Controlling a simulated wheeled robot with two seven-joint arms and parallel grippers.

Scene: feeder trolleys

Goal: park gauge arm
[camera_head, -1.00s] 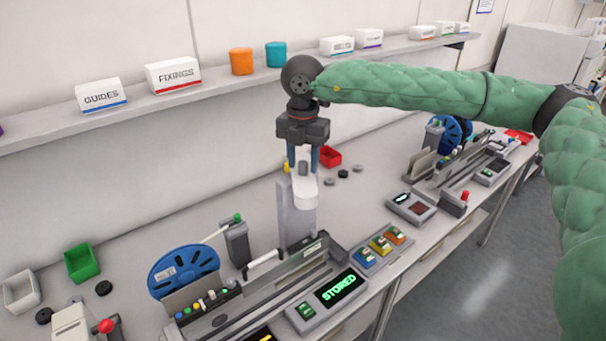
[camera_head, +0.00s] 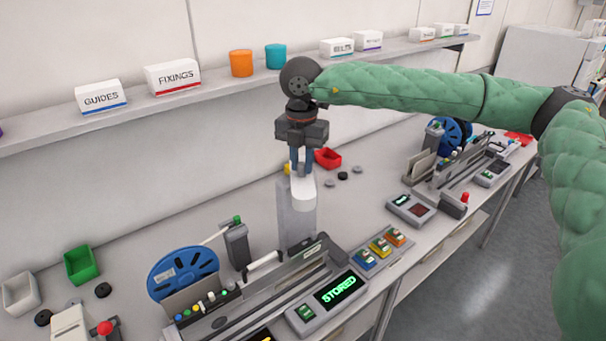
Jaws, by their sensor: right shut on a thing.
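The gauge arm (camera_head: 303,196) is a short white rounded bar on top of an upright pale grey post (camera_head: 296,225), behind the near feeder trolley. My right gripper (camera_head: 302,170) comes down from above, its fingers closed together at the top of the gauge arm. The small grey piece between the fingers is mostly hidden by them. The screen (camera_head: 338,290) at the front of the trolley reads STORED in green. My left gripper is out of view.
A blue reel (camera_head: 183,270) and a dark post with a green top (camera_head: 236,243) stand left of the gauge post. A red bin (camera_head: 328,158) sits behind. A shelf (camera_head: 215,84) with boxes runs along the wall.

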